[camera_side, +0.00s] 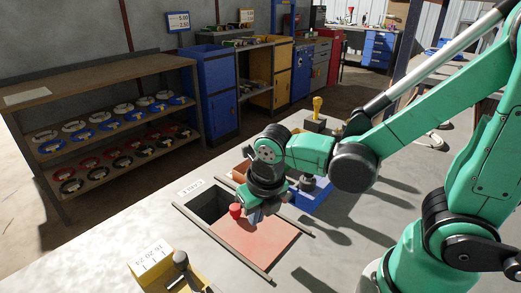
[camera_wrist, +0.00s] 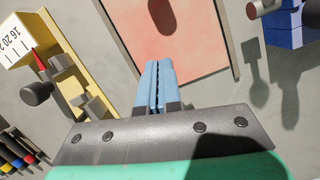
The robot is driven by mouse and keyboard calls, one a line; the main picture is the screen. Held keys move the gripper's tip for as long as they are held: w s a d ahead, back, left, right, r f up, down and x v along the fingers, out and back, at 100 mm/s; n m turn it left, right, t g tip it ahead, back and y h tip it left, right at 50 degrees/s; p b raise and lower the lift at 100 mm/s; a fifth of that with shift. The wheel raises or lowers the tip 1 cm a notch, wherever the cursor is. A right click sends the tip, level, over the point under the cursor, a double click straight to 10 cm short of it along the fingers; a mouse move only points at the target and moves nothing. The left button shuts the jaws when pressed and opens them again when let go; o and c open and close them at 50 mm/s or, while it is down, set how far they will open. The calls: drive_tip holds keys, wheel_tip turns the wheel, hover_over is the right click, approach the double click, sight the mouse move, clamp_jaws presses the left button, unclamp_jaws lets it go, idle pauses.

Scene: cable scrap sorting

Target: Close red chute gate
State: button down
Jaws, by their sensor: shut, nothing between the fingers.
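The red chute gate (camera_side: 262,243) is a flat salmon-red plate between two dark rails on the grey table. A dark chute opening (camera_side: 208,205) shows beyond its far-left end in the side view. A red knob (camera_side: 236,211) stands near that end of the plate. My gripper (camera_side: 254,218) is low over the plate, just right of the knob in the side view; I cannot tell if they touch. In the wrist view my gripper (camera_wrist: 159,67) has its blue fingers together and empty, over the plate (camera_wrist: 200,55). A dark oval patch lies on the plate there; the knob is out of that view.
A yellow box with a numbered plate (camera_side: 152,258) stands at the near left; it also shows in the wrist view (camera_wrist: 92,62). Bare table lies left of the rails.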

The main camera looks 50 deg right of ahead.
sight(241, 224)
drive_tip(key=x, duration=0.3)
drive_tip(key=shift+w+f, duration=0.1)
drive_tip(key=shift+f, duration=0.25)
drive_tip(key=shift+w+d+f, duration=0.1)
drive_tip(key=shift+w+d, duration=0.15)
drive_tip(key=shift+w, duration=0.7)
drive_tip(key=shift+w+d+f, duration=0.1)
drive_tip(key=shift+w+d, duration=0.2)
drive_tip(key=shift+w, duration=0.7)
drive_tip(key=shift+r, duration=0.1)
drive_tip(key=w, duration=1.2)
